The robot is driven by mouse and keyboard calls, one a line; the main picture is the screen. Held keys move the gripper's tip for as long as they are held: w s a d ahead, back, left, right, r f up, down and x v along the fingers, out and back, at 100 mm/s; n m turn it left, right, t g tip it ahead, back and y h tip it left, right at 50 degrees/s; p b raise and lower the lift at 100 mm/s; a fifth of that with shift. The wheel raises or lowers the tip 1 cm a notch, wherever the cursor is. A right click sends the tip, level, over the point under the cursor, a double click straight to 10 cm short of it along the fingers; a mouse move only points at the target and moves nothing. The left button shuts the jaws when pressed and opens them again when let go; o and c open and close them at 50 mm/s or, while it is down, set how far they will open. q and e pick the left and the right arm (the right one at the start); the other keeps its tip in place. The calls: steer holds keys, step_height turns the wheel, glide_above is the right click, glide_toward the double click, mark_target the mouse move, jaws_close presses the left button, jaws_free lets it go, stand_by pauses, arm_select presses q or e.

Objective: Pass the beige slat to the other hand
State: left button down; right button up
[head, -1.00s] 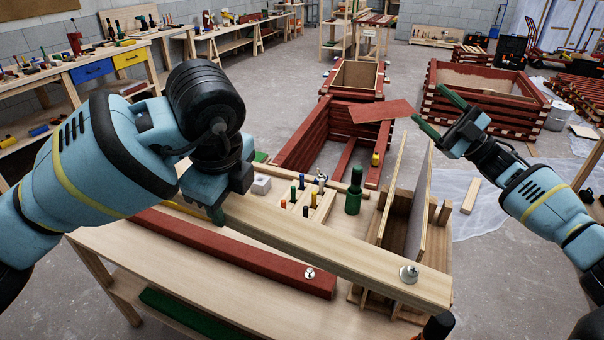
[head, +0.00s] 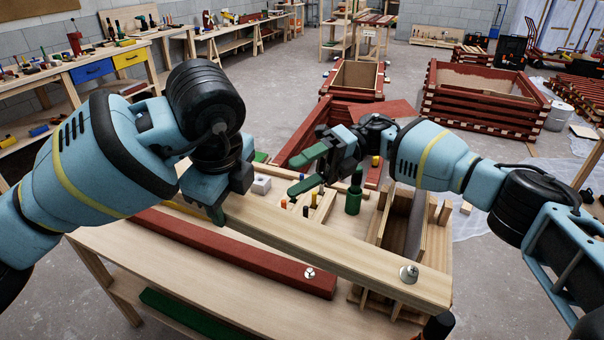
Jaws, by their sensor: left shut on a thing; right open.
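The beige slat (head: 320,247) is a long pale wooden batten with a metal bolt (head: 408,274) near its right end. It stretches from my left gripper toward the lower right, above the table. My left gripper (head: 216,208) is shut on the slat's left end; the arm hides part of that grip. My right gripper (head: 306,170) is open and empty, with green fingers pointing left. In the picture it sits above and behind the middle of the slat, apart from it.
A red batten (head: 230,250) with a bolt lies on the wooden table (head: 150,262) in front of the slat. Behind the slat are a green bottle-like tool (head: 354,192), a rack of small coloured pegs (head: 322,205) and an upright wooden holder (head: 405,220). Red crates (head: 484,100) stand farther back.

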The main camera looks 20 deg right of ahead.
mark_target(244, 205)
arm_select(q)
steer(key=shift+r, duration=0.1)
arm_select(e)
steer(key=shift+x, duration=6)
steer(key=shift+c, duration=0.3)
jaws_close()
arm_select(q)
steer(key=c, duration=0.6)
jaws_free()
steer(key=shift+c, duration=0.2)
arm_select(e)
steer(key=shift+r, duration=0.1)
arm_select(q)
steer(key=shift+r, duration=0.1)
